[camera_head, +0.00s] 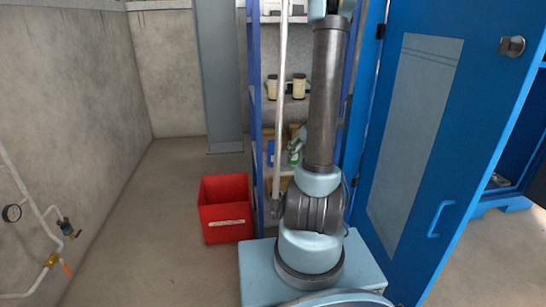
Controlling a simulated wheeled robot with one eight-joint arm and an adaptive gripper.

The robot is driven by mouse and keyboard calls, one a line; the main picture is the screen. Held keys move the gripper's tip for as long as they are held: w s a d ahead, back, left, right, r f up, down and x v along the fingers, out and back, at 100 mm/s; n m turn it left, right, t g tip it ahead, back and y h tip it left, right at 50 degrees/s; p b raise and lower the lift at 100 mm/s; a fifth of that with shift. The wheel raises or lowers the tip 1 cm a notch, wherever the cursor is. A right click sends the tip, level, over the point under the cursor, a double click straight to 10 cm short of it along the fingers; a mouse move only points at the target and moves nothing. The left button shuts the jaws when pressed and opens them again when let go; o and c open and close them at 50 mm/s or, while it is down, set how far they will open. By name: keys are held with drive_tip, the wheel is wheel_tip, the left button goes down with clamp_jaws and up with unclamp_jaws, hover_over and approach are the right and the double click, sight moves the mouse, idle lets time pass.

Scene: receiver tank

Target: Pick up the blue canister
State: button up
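A small blue object (270,152), possibly the blue canister, stands on a lower level of the blue-framed shelf rack. It is partly hidden by my arm and the rack, so I cannot tell its full shape. A green and white bottle (295,151) stands to its right on the same level. My arm rises in front of the rack and leaves the picture at the top. My gripper is out of view.
A red bin (226,208) stands on the floor left of the rack (256,100). Yellowish jars (299,87) sit on a higher shelf. A blue cabinet door (425,130) stands close on the right. The left floor is clear.

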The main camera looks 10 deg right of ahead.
sight(276, 143)
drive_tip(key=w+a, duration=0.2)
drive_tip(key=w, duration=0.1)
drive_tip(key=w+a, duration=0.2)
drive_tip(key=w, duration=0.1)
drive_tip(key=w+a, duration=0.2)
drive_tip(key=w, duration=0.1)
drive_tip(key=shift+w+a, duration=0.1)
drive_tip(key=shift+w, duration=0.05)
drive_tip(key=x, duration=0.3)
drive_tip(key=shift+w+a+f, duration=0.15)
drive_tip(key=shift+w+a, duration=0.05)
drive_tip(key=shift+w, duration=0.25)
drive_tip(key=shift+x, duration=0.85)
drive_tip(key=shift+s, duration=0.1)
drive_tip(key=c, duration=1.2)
